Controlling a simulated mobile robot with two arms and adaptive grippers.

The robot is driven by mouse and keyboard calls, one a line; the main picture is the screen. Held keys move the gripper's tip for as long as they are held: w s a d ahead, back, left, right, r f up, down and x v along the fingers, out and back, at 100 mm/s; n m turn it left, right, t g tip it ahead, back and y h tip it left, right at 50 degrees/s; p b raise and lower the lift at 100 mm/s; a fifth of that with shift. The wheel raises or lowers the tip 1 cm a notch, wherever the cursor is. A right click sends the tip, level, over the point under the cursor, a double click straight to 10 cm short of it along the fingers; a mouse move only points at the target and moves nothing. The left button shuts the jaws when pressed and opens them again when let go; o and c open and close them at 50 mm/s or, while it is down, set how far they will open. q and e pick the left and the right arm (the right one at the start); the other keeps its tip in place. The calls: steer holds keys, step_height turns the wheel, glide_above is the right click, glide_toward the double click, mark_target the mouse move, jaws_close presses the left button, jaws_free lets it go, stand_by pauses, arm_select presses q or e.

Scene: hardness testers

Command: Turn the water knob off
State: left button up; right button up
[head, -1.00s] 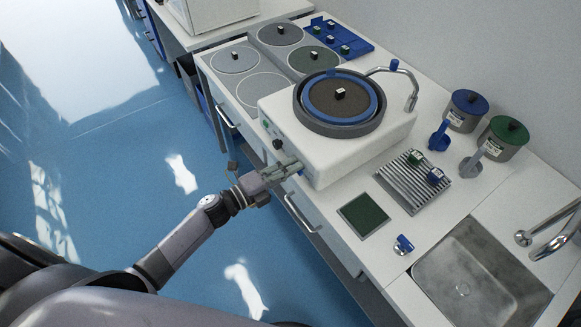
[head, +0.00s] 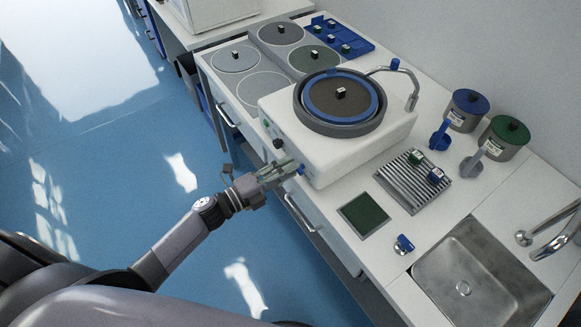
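The white polishing machine (head: 352,153) stands on the bench with a round dark platen (head: 341,96) in a blue ring. A small blue knob (head: 301,169) sits low on its front face; I take it as the water knob. A black knob (head: 277,143) is further left on the same face. My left gripper (head: 288,168) is in front of the face, its fingertips close beside the blue knob. Whether they touch it is too small to tell, and so is the gap between the fingers. My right gripper is out of view.
A curved spout (head: 394,66) reaches over the machine's platen. A ribbed rack (head: 412,184), a green pad (head: 363,215) and a steel sink (head: 480,275) are to the right. Drawer handles (head: 300,212) stick out below the bench edge. The blue floor at left is clear.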

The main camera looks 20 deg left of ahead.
arm_select(q)
steer(key=v, duration=1)
steer(key=shift+s+a, duration=0.2)
steer(key=s+a+f+n+g+y, duration=0.1)
steer(key=s+a+f+n+y, duration=0.3)
steer(key=f, duration=0.6)
steer(key=s+f+n+g+y, duration=0.25)
steer(key=f+n, duration=0.35)
steer(key=f, duration=0.4)
steer(key=s+a+f+n+g+y, duration=0.1)
steer(key=s+a+f+n+y, duration=0.2)
steer(key=f+n, duration=0.5)
steer(key=s+d+f+n+g, duration=0.1)
steer(key=s+d+f+g, duration=0.1)
steer(key=s+f, duration=0.3)
steer(key=s+d+f+n+g+y, duration=0.1)
steer(key=s+f, duration=0.4)
steer(key=s, duration=0.7)
steer(key=s+d+f+n+g, duration=0.3)
steer(key=s+f+g, duration=0.2)
steer(key=s, duration=0.3)
steer(key=shift+s+d+f+g, duration=0.2)
steer(key=shift+g, duration=0.15)
steer(key=shift+o, duration=0.4)
steer(key=shift+y, duration=0.25)
